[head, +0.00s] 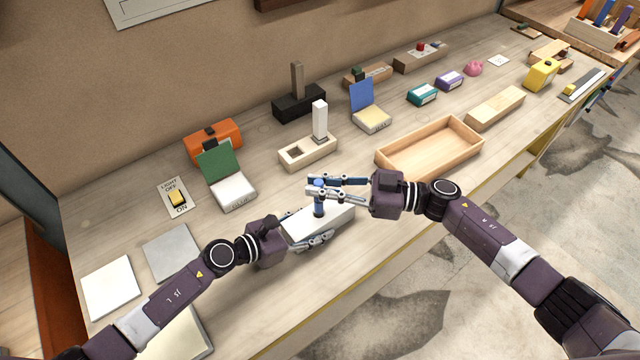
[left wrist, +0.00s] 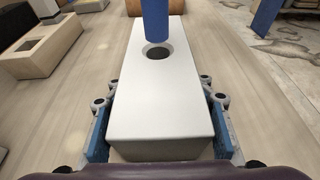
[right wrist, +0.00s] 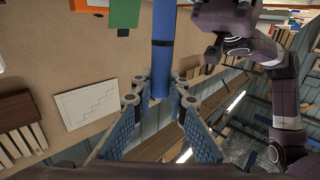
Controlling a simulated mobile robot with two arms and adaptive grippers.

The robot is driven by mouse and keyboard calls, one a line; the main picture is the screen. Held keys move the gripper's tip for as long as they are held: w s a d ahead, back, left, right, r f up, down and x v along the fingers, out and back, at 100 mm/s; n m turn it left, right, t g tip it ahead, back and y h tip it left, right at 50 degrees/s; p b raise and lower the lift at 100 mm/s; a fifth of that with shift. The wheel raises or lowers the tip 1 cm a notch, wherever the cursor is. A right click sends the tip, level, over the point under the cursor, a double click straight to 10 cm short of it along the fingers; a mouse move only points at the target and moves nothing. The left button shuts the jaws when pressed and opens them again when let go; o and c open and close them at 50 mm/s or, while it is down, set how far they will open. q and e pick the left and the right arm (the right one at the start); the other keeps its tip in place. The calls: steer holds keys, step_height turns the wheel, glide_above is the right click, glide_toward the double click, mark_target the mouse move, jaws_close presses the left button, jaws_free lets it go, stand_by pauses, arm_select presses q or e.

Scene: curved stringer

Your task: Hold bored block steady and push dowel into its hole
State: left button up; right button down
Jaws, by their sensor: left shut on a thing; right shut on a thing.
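The bored block (head: 334,222) is white and lies flat on the bench. My left gripper (head: 300,232) is shut on its sides near one end; in the left wrist view the block (left wrist: 155,100) sits between the blue pads, and its dark round hole (left wrist: 157,53) is in the top near the far end. The blue dowel (head: 319,207) stands roughly upright, shut in my right gripper (head: 318,187). In the left wrist view the dowel's lower end (left wrist: 155,25) shows just over the hole, apart from it. In the right wrist view the dowel (right wrist: 162,50) sits between the fingertips.
A wooden tray (head: 430,150) lies right of the block. Behind it stands a wooden base with a square socket and a white peg (head: 310,147). A green-lidded box (head: 233,188) and a light switch (head: 177,197) are at left. The bench's front edge is close.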

mark_target(320, 201)
steer(key=shift+f, duration=2.75)
steer(key=c, duration=1.8)
jaws_free()
steer(key=d, duration=0.4)
steer(key=s+d, duration=0.1)
steer(key=d, duration=0.7)
steer(key=shift+s, duration=0.4)
arm_select(q)
steer(key=o, duration=2)
